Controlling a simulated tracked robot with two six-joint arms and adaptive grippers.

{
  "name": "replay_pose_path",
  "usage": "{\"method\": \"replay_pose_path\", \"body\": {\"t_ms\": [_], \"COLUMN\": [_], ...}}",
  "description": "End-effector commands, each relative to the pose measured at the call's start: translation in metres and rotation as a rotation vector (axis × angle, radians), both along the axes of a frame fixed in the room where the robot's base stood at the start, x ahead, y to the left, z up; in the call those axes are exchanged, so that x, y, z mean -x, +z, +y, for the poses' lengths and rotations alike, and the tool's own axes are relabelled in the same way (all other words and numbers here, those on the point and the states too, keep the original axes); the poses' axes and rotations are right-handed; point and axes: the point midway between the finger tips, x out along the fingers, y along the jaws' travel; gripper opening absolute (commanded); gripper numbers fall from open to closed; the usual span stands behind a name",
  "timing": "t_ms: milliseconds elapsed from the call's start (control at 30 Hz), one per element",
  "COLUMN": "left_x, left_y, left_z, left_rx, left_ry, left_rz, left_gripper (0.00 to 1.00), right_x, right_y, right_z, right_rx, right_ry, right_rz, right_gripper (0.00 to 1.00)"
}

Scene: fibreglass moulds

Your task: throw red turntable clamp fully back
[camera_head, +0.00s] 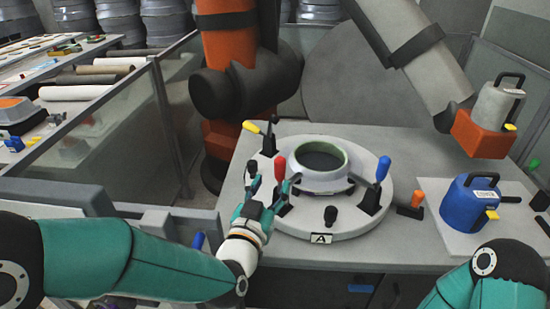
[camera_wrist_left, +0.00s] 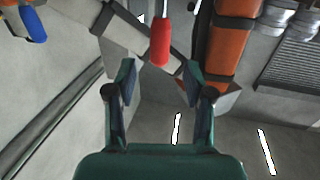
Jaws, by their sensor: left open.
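The red turntable clamp handle (camera_head: 280,168) stands roughly upright at the near-left side of the round turntable (camera_head: 350,222). My left gripper (camera_head: 272,186) is open around the level of this handle, with its fingers close to it. In the left wrist view the red handle (camera_wrist_left: 160,42) appears between and just beyond the open fingertips (camera_wrist_left: 159,75); no contact shows. The clamp's base is partly hidden behind my left gripper. My right arm shows at the lower right, but its gripper is out of view.
The turntable carries a ring mould (camera_head: 312,188), a blue-handled clamp (camera_head: 383,168), a yellow-handled clamp (camera_head: 252,127) and a black knob (camera_head: 330,214). An orange-handled clamp (camera_head: 417,199) lies right of it. A blue container (camera_head: 468,205) stands farther right. An orange robot arm (camera_head: 228,50) rises behind.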

Motion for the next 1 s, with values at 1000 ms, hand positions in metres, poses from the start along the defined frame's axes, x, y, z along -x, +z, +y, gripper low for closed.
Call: {"method": "replay_pose_path", "body": {"t_ms": [1000], "left_x": [-0.074], "left_y": [0.000], "left_z": [-0.017], "left_rx": [0.000], "left_ry": [-0.001], "left_rz": [0.000], "left_gripper": [0.21], "right_x": [0.000], "right_y": [0.020], "right_z": [0.000], "right_rx": [0.000], "right_ry": [0.000], "right_rz": [0.000], "right_gripper": [0.40]}}
